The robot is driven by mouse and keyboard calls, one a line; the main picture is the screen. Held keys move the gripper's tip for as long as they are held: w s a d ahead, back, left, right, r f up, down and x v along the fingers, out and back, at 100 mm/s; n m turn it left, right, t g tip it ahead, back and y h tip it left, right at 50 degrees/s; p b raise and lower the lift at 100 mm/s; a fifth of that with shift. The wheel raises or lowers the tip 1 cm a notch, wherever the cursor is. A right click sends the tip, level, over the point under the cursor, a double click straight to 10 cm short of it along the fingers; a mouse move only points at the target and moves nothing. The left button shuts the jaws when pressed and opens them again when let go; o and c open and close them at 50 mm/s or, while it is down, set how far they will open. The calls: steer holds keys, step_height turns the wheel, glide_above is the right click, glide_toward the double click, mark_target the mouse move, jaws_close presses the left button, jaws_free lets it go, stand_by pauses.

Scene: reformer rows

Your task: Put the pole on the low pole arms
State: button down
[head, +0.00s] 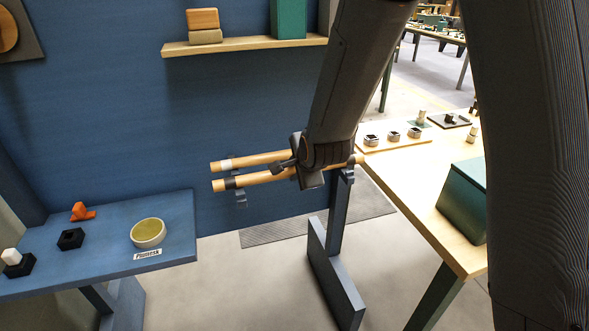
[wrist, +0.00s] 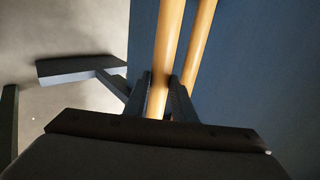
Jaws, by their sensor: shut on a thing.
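Two light wooden poles lie side by side in the head view. The pole with the black band (head: 222,184) is nearer to me, and the pole with the white band (head: 245,162) is closer to the wall. My gripper (head: 290,170) is shut on what looks like the black-banded pole; the wrist view shows the held pole (wrist: 168,45) between the fingers and the other pole (wrist: 200,45) outside the right finger. Grey-blue pole arms show just under the poles, a left arm (head: 240,197) and a right arm (head: 347,174). I cannot tell whether the held pole touches them.
A blue stand (head: 337,215) with a long foot holds the right arm. A blue table (head: 180,220) with a bowl (head: 148,233) is at left. A wooden table (head: 415,195) with a green box (head: 465,200) is at right. A shelf (head: 240,44) is above, on the blue wall.

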steer(key=c, duration=1.5)
jaws_free()
steer(key=shift+s+r, duration=0.1)
steer(key=shift+r, duration=0.1)
steer(key=b+v, duration=0.2)
steer(key=v, duration=1)
steer(key=s+d+f+n+g, duration=0.2)
steer(key=s+d+f+n, duration=0.1)
steer(key=s+d+n, duration=0.1)
steer(key=s+d+f+n+g+h, duration=0.1)
steer(key=s+d+f+n+g, duration=0.1)
steer(key=s+d+n, duration=0.3)
steer(key=s+d+f+n+g+h, duration=0.1)
steer(key=s+d+f+n+g, duration=0.2)
steer(key=s+d+n, duration=0.2)
steer(key=shift+s+d+f+n, duration=0.25)
steer(key=shift+d+f+n, duration=0.1)
steer(key=shift+d+n, duration=0.05)
